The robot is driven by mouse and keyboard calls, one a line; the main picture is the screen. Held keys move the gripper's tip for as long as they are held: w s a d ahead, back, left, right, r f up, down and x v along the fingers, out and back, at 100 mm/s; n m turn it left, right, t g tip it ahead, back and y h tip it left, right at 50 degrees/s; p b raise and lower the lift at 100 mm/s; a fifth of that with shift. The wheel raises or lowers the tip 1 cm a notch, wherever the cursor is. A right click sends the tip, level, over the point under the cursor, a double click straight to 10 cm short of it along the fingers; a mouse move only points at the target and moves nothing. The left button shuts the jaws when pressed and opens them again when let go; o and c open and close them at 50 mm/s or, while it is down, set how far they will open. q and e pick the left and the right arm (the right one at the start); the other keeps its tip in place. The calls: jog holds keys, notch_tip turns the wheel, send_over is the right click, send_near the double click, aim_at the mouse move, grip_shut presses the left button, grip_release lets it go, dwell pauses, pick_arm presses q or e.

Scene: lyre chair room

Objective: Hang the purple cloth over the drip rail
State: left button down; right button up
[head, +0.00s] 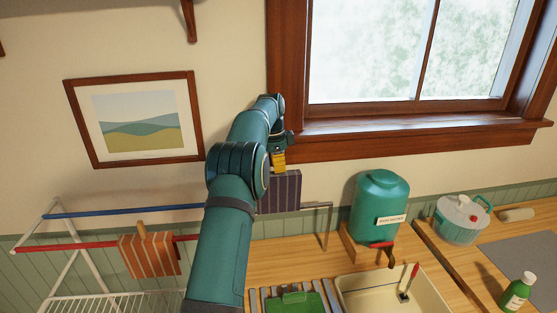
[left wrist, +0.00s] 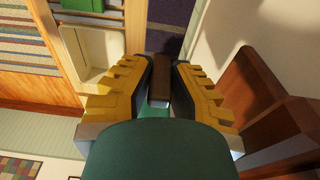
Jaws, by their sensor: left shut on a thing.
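The purple cloth (head: 280,191), dark with thin pale stripes, hangs straight down below my left gripper (head: 279,160) in the head view. The gripper's yellow fingers are shut at its top. In the left wrist view the fingers (left wrist: 159,85) close around a dark brown piece (left wrist: 160,70), which appears to be the cloth's top grip. A thin grey rail (head: 317,207), apparently the drip rail, shows just right of the cloth. The cloth and my arm hide the rest of it, so I cannot tell whether cloth and rail touch. My right gripper is out of view.
A drying rack with a blue bar (head: 120,211) and a red bar (head: 60,247) stands left, with an orange striped cloth (head: 149,256) on the red bar. A green dispenser (head: 380,200) and sink (head: 422,281) are right. The window sill (head: 420,133) juts out above.

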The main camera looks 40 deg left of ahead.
pick_arm(q)
send_over(278, 198)
jog(key=w+a, duration=0.1)
jog(key=shift+w+f, duration=0.2)
jog(key=shift+f, duration=2)
notch_tip(278, 198, down, 4)
jog(key=b, duration=0.3)
jog(key=shift+r, duration=0.1)
jog(key=shift+f+b, duration=1.1)
jog(key=shift+f, duration=1.4)
jog(key=c, duration=1)
grip_release()
jog(key=shift+o, duration=0.2)
jog(key=r, duration=0.8)
jog(key=s+a+r, duration=0.1)
jog(key=r, duration=0.3)
